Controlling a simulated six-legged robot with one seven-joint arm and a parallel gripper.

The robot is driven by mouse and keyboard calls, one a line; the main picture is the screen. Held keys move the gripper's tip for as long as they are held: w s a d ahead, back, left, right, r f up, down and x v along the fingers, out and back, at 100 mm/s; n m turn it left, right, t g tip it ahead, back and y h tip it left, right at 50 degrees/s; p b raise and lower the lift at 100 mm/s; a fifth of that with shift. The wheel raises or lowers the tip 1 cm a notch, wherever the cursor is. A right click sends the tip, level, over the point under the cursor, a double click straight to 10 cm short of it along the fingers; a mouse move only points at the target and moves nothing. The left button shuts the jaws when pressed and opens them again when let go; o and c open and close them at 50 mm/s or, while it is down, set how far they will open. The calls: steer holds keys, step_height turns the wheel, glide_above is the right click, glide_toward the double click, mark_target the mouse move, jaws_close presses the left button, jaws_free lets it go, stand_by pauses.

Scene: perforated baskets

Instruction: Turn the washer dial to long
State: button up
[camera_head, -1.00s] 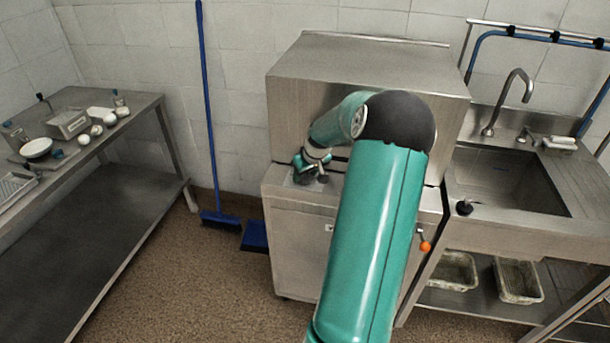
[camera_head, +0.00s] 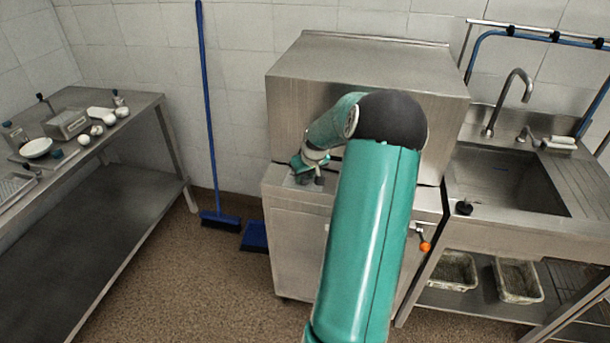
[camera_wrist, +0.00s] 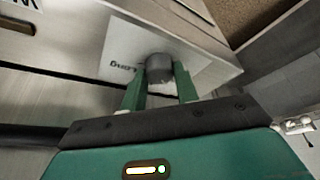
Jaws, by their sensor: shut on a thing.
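The washer (camera_head: 370,75) is a steel machine against the back wall, partly hidden by my arm. In the wrist view its dial (camera_wrist: 159,68) is a dark grey round knob on a light label plate (camera_wrist: 118,62). The plate carries printed words, one of which looks like "long", seen upside down; another is too blurred to read. My gripper (camera_wrist: 160,88) has its two green fingers on either side of the dial and is shut on it. In the head view my gripper (camera_head: 305,168) is at the front left of the washer, and the dial is too small to make out.
A steel sink (camera_head: 510,180) stands right of the washer. A steel table (camera_head: 140,110) with several small items is at the left. A blue broom (camera_head: 207,120) leans on the wall. An orange-tipped lever (camera_head: 425,246) sticks out at the washer's right front.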

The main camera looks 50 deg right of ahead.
steer(key=m, duration=0.2)
steer(key=m+g+h, duration=0.1)
steer(key=m, duration=0.1)
steer(key=m+h, duration=0.1)
steer(key=m, duration=0.1)
steer(key=shift+w+a+g, duration=0.2)
steer(key=shift+w+g, duration=0.05)
steer(key=shift+g, duration=0.05)
steer(key=m+g, duration=0.1)
steer(key=m, duration=0.1)
steer(key=m+g, duration=0.1)
steer(key=m, duration=0.2)
steer(key=shift+w+m+h, duration=0.1)
steer(key=shift+m+h, duration=0.2)
steer(key=shift+h, duration=0.1)
steer(key=m+g, duration=0.1)
steer(key=m, duration=0.2)
steer(key=m+g, duration=0.1)
steer(key=m, duration=0.2)
steer(key=shift+w, duration=0.15)
steer(key=m+g+y, duration=0.1)
steer(key=m, duration=0.2)
steer(key=m+g, duration=0.1)
steer(key=m, duration=0.1)
steer(key=shift+d+m+y, duration=0.15)
steer(key=shift+m+y, duration=0.25)
steer(key=o, duration=1)
steer(key=shift+w, duration=0.1)
